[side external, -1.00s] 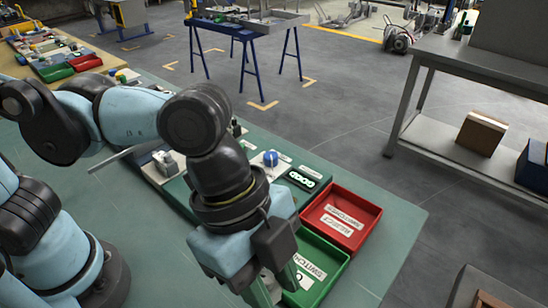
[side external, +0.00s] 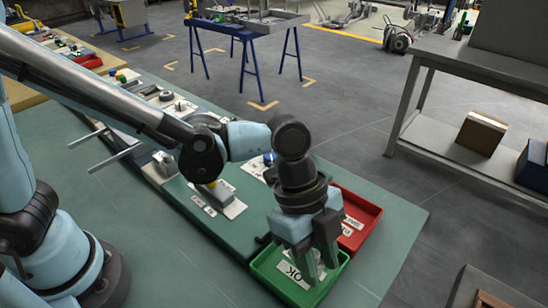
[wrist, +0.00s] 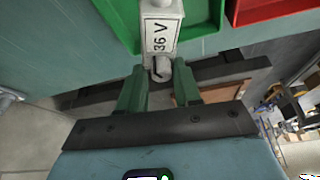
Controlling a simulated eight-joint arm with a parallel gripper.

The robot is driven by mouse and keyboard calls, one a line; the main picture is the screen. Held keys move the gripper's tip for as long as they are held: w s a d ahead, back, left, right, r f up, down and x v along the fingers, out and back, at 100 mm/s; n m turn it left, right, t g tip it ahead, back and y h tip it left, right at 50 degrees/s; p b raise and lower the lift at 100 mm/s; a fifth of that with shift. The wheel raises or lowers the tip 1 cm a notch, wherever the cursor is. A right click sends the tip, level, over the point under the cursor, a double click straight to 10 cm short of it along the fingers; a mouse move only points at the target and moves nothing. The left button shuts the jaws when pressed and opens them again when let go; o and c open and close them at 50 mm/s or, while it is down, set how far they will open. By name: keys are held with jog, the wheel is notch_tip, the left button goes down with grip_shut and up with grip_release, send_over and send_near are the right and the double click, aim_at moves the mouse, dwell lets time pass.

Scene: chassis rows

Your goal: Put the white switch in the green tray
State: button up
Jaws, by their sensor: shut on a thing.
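The white switch (wrist: 162,28) is a small white box marked "36 V", with a lever at its near end. In the wrist view my gripper (wrist: 160,68) has its green fingers shut at the lever end, with the box sticking out beyond the fingertips. In the side view my gripper (side external: 321,271) points down over the right part of the green tray (side external: 262,272), and the switch is mostly hidden by the fingers. The tray also shows in the wrist view (wrist: 204,12), around the far end of the switch. I cannot tell whether the switch touches the tray floor.
A red tray (side external: 368,211) adjoins the green tray on its far side; it also shows in the wrist view (wrist: 270,10). The green tray holds a white label (side external: 290,272). A green board (side external: 225,228) with parts lies left of the trays. The table's edge is close on the right.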

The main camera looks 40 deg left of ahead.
jog(key=shift+w+f, duration=0.1)
jog(key=shift+f, duration=2)
jog(key=shift+f, duration=0.1)
jog(key=o, duration=0.9)
jog(key=shift+o, duration=0.8)
jog(key=shift+w, duration=0.1)
